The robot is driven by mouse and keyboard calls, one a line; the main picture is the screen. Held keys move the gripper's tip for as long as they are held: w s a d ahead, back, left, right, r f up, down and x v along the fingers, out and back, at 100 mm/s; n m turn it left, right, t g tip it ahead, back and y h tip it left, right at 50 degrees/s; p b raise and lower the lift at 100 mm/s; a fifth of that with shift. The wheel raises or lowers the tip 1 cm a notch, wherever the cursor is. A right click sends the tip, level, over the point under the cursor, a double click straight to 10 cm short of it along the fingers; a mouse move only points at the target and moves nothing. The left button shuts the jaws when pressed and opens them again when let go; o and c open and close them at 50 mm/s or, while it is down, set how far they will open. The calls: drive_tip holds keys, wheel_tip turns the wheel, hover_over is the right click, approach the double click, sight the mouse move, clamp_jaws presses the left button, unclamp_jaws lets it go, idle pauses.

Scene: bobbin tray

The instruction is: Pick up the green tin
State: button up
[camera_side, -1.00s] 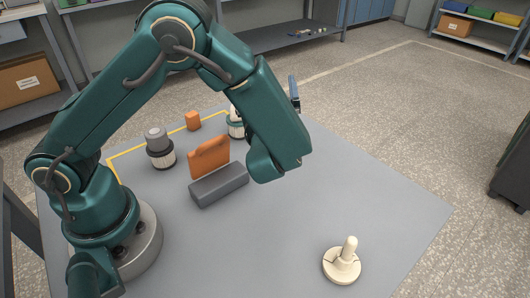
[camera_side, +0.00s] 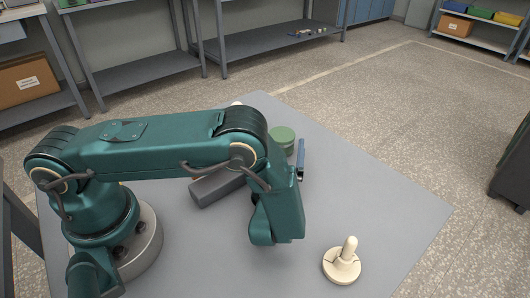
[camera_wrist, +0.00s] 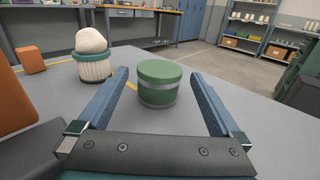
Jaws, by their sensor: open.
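The green tin (camera_wrist: 160,83) is a short cylinder with a pale band, upright on the grey table. In the wrist view it stands ahead of my gripper (camera_wrist: 167,78), centred between the two blue fingers, which are open and empty. The tin lies at or just beyond the fingertips; I cannot tell exactly how far. In the side view the tin (camera_side: 283,139) shows partly behind my arm, and one blue finger of my gripper (camera_side: 301,158) shows beside it. The other finger is hidden by my wrist.
A ribbed white-and-teal holder with a round pale top (camera_wrist: 93,58) stands left of the tin. An orange block (camera_wrist: 30,59) is at far left. A dark grey block (camera_side: 217,189) lies near my arm. A cream peg on a round base (camera_side: 342,264) stands at front right.

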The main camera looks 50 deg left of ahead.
sight(283, 127)
drive_tip(key=shift+x, duration=3.55)
drive_tip(key=shift+r, duration=0.15)
drive_tip(key=c, duration=1.4)
drive_tip(key=shift+o, duration=0.2)
drive_tip(key=shift+r, duration=0.1)
